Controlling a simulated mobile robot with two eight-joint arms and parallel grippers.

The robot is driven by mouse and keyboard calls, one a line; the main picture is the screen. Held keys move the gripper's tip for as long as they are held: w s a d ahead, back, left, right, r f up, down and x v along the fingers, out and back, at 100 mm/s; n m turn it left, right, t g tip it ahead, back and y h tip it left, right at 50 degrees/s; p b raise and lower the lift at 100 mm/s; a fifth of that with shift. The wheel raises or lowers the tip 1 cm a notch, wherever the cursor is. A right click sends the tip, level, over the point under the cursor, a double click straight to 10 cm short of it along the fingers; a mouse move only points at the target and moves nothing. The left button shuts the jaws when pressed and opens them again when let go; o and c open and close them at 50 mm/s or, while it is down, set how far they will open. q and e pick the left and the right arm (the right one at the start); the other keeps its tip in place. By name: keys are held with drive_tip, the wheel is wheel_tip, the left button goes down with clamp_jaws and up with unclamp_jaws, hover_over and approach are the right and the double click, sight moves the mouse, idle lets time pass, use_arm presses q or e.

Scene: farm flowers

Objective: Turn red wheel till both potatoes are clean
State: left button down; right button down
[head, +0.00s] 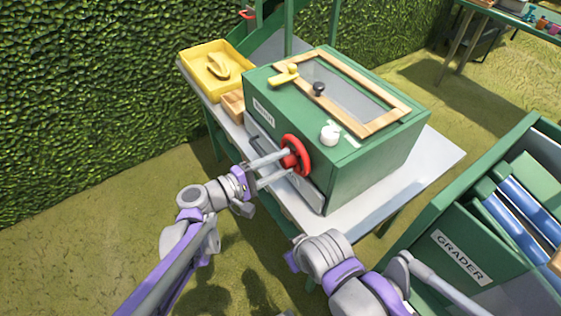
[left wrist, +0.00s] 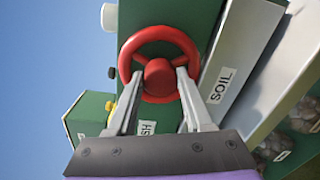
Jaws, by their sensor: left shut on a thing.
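The red wheel (head: 303,145) is mounted on the front of the green washer box (head: 350,180). My left gripper (head: 286,164) is shut on the wheel, its two fingers reaching in around the hub. In the left wrist view the red wheel (left wrist: 160,34) is a ring with a round hub, and the fingers of the left gripper (left wrist: 158,80) lie on either side of that hub. The potatoes cannot be seen; the box's wood-framed window (head: 345,88) shows only a grey, blank pane. My right arm is at the bottom of the head view, but its gripper is out of sight.
A white knob (head: 330,134), a black knob (head: 319,89) and a yellow handle (head: 284,77) are on the box top. A yellow tray (head: 205,75) stands behind left on the table (head: 425,165). A green grader (head: 445,235) stands at right. A hedge is at left.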

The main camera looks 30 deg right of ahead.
use_arm(q)
drive_tip(key=m, duration=0.6)
drive_tip(key=shift+f, duration=0.1)
drive_tip(key=m+p, duration=0.1)
drive_tip(key=m, duration=0.5)
drive_tip(key=shift+f+m+t, duration=0.1)
drive_tip(key=shift+m+t, duration=0.2)
idle(0.4)
drive_tip(key=shift+c, duration=1.5)
unclamp_jaws()
drive_tip(key=shift+a, duration=0.15)
drive_tip(key=s+a, duration=0.1)
drive_tip(key=a, duration=0.9)
drive_tip(key=shift+a, duration=0.25)
